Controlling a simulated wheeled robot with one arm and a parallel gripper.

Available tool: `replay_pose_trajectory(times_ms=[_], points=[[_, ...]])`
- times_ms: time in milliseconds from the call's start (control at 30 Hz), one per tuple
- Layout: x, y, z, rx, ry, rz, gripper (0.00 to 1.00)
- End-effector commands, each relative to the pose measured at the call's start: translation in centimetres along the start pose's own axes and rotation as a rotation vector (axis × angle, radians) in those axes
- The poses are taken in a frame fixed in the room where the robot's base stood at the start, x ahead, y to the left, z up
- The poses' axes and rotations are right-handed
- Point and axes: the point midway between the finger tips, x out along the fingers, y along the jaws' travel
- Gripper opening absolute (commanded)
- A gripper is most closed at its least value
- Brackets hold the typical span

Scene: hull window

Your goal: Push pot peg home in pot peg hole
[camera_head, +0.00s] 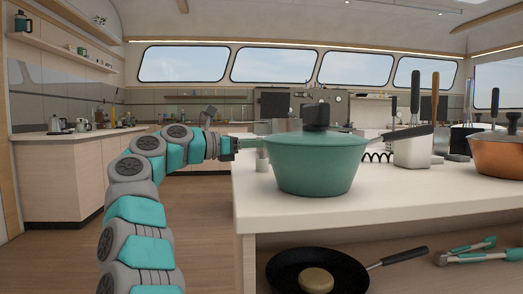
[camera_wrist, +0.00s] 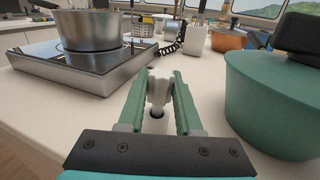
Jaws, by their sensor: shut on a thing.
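The pot peg (camera_wrist: 159,88) is a pale grey piece with a wider head, held between the two green fingers of my gripper (camera_wrist: 162,80) in the wrist view. A small dark opening, seemingly the pot peg hole (camera_wrist: 157,113), shows just below it between the fingers. I cannot tell how deep the peg sits. In the head view my gripper (camera_head: 250,143) reaches in level from the left over the counter edge. A short grey cylinder (camera_head: 262,161) stands under its fingertips, partly hidden by the pot.
A green lidded pot (camera_head: 317,165) stands close on the right, beside my gripper. A steel pot (camera_wrist: 90,30) sits on a hob (camera_wrist: 75,72) to the left in the wrist view. A copper pot (camera_head: 497,156) is further right. A pan (camera_head: 300,270) lies on the shelf below.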

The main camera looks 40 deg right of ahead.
Motion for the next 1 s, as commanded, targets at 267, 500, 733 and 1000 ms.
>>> replay_pose_trajectory(times_ms=[267, 500, 733, 1000], points=[[0.0, 0.0, 0.5, 0.0, 0.0, 0.0, 0.0], [0.0, 0.0, 0.7, 0.0, 0.0, 0.0, 0.0], [0.0, 0.0, 1.2, 0.0, 0.0, 0.0, 0.0], [0.0, 0.0, 2.5, 0.0, 0.0, -0.001, 0.0]])
